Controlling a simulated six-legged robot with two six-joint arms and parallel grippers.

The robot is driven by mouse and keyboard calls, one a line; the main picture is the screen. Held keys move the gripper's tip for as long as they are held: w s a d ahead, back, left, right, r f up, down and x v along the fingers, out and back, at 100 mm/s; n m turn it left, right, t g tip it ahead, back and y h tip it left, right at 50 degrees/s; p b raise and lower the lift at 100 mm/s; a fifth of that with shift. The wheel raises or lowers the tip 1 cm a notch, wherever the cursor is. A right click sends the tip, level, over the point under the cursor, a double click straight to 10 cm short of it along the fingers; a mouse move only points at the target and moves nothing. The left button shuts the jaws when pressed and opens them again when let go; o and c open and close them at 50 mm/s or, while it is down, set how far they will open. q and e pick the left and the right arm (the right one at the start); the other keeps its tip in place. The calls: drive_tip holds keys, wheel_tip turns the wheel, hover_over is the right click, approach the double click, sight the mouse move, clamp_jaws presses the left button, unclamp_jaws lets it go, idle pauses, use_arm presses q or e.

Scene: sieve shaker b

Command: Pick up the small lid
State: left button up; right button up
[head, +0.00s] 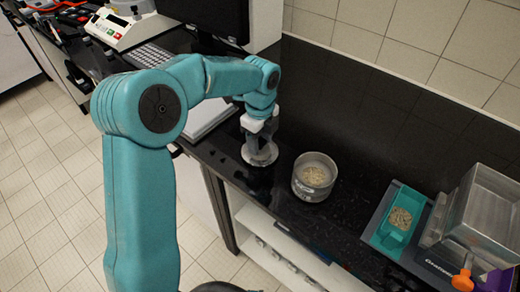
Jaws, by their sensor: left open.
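The small lid (264,159) is a pale round disc lying on the black bench top, left of a round container. My left gripper (260,146) reaches in from the left and points down directly over the lid. Its fingers are open and hide the middle of the lid. I cannot tell whether they touch it. My right gripper is not in view.
A round metal-and-clear container (314,190) with grainy material stands just right of the gripper. A teal tray (383,237) with grains sits further right beside a device with a clear box (486,212). A keyboard (148,55) and monitor (215,15) are behind my arm.

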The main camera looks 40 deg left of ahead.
use_arm(q)
drive_tip(key=shift+s, duration=0.1)
drive_tip(key=shift+s+r, duration=0.1)
drive_tip(key=shift+c, duration=0.9)
clamp_jaws()
